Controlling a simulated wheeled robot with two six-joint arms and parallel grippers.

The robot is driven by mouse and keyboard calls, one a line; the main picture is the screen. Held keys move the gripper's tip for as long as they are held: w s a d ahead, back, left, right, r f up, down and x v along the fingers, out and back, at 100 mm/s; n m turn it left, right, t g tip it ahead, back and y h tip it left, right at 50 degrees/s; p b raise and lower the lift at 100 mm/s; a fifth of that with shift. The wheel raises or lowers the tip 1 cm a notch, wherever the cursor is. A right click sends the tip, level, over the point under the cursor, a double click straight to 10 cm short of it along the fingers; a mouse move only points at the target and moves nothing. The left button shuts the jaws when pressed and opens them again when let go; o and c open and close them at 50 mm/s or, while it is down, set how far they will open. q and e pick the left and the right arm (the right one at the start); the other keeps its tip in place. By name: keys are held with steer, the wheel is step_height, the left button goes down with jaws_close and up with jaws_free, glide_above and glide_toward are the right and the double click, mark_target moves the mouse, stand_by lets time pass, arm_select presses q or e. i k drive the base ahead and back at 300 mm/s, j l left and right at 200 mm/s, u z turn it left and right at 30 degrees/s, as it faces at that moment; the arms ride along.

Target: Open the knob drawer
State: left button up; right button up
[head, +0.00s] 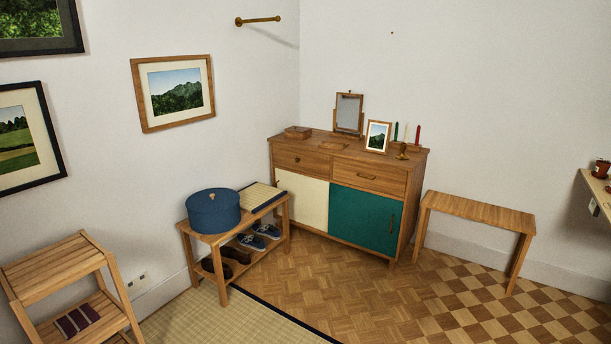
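A wooden sideboard (415,180) stands in the far corner of the room. Its upper left drawer (312,166) has a small round knob (297,160) and looks closed, flush with the front. The upper right drawer (385,180) has a bar-shaped pull (366,176) and also looks closed. Below are a cream door (302,202) and a green door (362,217), both looking shut. Neither of my grippers shows in the head view.
A low shoe bench (213,238) with a blue round box (213,210) stands in front of the sideboard's left end. A narrow wooden bench (480,211) stands to its right. The parquet floor (340,270) in front is clear. A stepped wooden stand (55,275) is at left.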

mark_target(315, 163)
steer(key=i+u, duration=0.15)
steer(key=i, duration=2.3)
